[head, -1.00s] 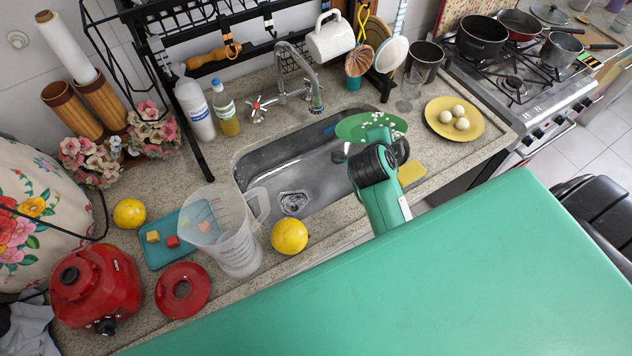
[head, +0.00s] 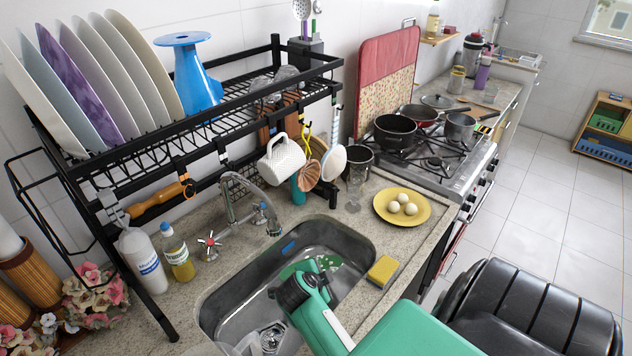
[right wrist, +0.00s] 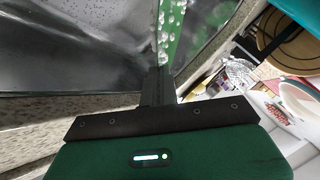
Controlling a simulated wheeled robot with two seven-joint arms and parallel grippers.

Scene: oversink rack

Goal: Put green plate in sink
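The green plate (head: 336,262) is partly visible in the head view, inside the right end of the metal sink (head: 232,300), with small white specks on it. My right arm hides much of the plate. My right gripper (head: 312,266) reaches over the sink's front edge to the plate. In the right wrist view its dark fingers (right wrist: 158,82) are close together at the plate's edge (right wrist: 176,40) and look shut on it. White drop-like specks show there too. Whether the plate touches the sink bottom cannot be told. My left gripper is not in view.
A yellow sponge (head: 382,271) lies on the counter's front edge right of the sink. A yellow plate (head: 402,208) with white balls stands beyond it. The faucet (head: 250,205) and a black rack (head: 180,140) with plates stand behind the sink. A clear jug is partly visible at the bottom.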

